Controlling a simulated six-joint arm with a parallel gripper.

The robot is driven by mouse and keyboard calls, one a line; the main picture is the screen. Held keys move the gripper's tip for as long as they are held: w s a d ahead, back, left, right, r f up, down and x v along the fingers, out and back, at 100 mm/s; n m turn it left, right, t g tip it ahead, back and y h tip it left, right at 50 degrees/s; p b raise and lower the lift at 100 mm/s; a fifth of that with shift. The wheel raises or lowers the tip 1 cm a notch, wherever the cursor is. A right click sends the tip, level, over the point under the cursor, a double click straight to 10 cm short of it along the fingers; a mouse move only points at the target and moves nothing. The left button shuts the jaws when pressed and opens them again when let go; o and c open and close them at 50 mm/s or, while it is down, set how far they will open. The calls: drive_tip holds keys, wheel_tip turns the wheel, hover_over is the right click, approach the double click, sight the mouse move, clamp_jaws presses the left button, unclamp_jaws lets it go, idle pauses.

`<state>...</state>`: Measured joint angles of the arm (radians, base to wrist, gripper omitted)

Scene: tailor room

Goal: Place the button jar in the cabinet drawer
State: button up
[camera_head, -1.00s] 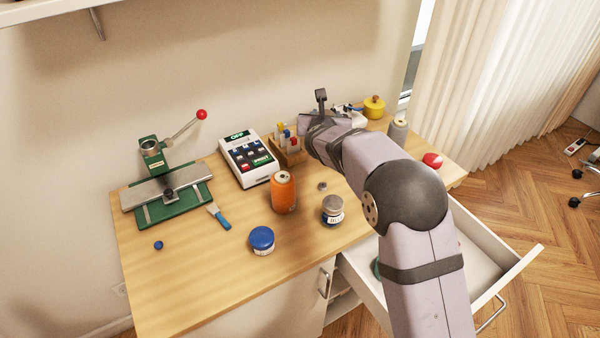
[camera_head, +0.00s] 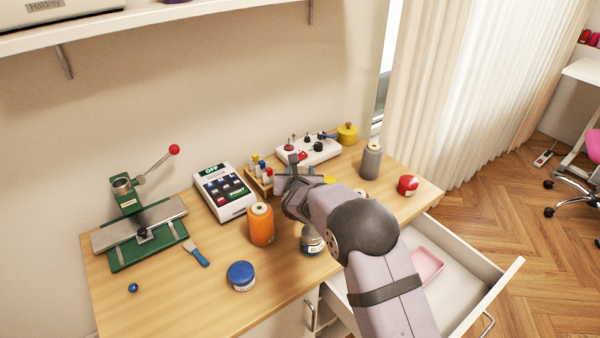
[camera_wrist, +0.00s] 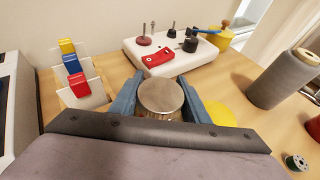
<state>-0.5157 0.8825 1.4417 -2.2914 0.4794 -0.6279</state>
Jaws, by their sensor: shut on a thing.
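My gripper (camera_wrist: 160,95) is shut on a round silver-lidded thing (camera_wrist: 160,96), which looks like a jar, between its two blue fingers. The cabinet drawer (camera_head: 498,283) is open at the right, partly hidden by my arm.
A pink tray (camera_head: 427,264) lies in the drawer.

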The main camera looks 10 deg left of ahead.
drive_tip(key=shift+f, duration=0.2)
drive_tip(key=o, duration=0.9)
drive_tip(key=shift+r, duration=0.2)
drive_tip(key=shift+s+r, duration=0.1)
drive_tip(key=shift+s, duration=0.45)
drive_tip(key=b+v, duration=0.1)
drive_tip(key=v, duration=0.2)
drive_tip(key=shift+s+r, duration=0.1)
drive_tip(key=shift+s, duration=0.05)
drive_tip(key=r, duration=0.6)
drive_tip(key=shift+s+d+r, duration=0.15)
drive_tip(key=shift+s+r, duration=0.05)
drive_tip(key=shift+r, duration=0.4)
drive_tip(key=shift+o, duration=1.3)
